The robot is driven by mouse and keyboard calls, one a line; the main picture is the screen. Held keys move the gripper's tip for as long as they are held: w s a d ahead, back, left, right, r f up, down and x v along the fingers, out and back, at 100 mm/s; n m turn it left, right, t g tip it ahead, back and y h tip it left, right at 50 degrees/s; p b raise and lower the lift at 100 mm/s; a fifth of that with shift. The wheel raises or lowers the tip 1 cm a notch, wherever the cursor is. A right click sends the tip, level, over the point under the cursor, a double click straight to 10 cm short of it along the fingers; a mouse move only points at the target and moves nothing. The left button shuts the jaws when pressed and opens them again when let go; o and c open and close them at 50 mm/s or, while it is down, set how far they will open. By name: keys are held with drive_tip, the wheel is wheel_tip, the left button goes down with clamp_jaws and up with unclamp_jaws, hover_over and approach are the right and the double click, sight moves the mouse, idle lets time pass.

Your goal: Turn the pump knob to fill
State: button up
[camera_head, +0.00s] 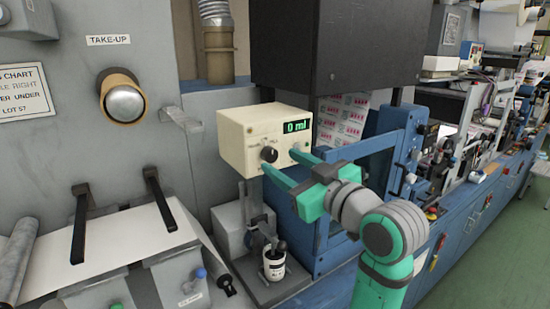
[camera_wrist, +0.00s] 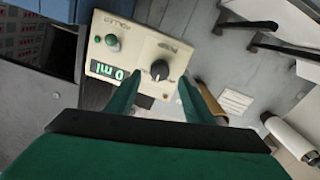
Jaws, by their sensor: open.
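The pump is a cream box (camera_head: 240,126) on a stand, with a green display (camera_head: 296,125) reading 0 ml. Its dark round pump knob (camera_head: 269,154) is on the front face; the knob also shows in the wrist view (camera_wrist: 159,70), with a pale pointer mark on it. My gripper (camera_head: 281,168) is open, its two green fingers reaching toward the pump front. In the wrist view the fingertips (camera_wrist: 158,82) lie on either side of the knob's lower part. I cannot tell whether they touch it. A green button (camera_wrist: 112,42) sits on the same face, near the display.
A small white-labelled bottle (camera_head: 274,262) stands below the pump on the stand's base. A blue machine frame (camera_head: 340,220) is close to the right. The take-up roller (camera_head: 124,102) and dark brackets (camera_head: 79,225) are at left. Green floor (camera_head: 515,250) shows at far right.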

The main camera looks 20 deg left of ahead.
sight(272, 156)
drive_tip(key=shift+x, duration=2.15)
drive_tip(key=c, duration=1)
